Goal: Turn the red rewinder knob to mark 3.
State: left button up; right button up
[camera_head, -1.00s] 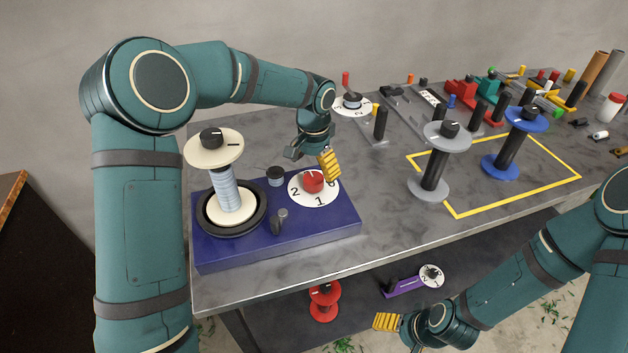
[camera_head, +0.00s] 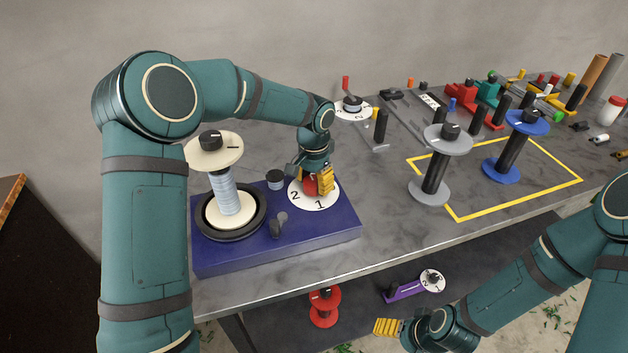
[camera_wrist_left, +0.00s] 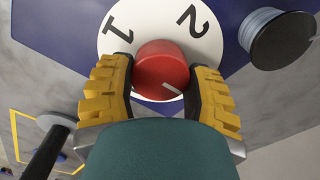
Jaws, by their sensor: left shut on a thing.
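The red rewinder knob (camera_head: 310,187) sits on a white dial (camera_head: 302,202) on the blue rewinder base (camera_head: 330,225). My left gripper (camera_head: 317,184) is shut on the knob from above, with one yellow finger on each side. In the left wrist view, the knob (camera_wrist_left: 162,66) is between the left gripper's fingertips (camera_wrist_left: 161,72). A white line on its top points toward the lower right of that picture, away from the marks 1 and 2. Mark 3 is hidden. My right gripper (camera_head: 388,327) is low at the bottom, with its opening unclear.
A cream spool (camera_head: 214,150) of wire stands at the left of the base, with a small dark lever (camera_head: 279,225) beside the dial. Grey (camera_head: 446,140) and blue spools (camera_head: 528,122) stand by a yellow outline (camera_head: 460,215). A red spool (camera_head: 325,306) is on the lower shelf.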

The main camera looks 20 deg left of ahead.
aim_at(314, 181)
pick_arm(q)
jog(key=shift+r+m+p, duration=0.1)
jog(key=shift+m+p, duration=0.2)
jog(key=shift+p, duration=0.05)
jog(key=o, duration=1.2)
notch_tip(314, 181, up, 12)
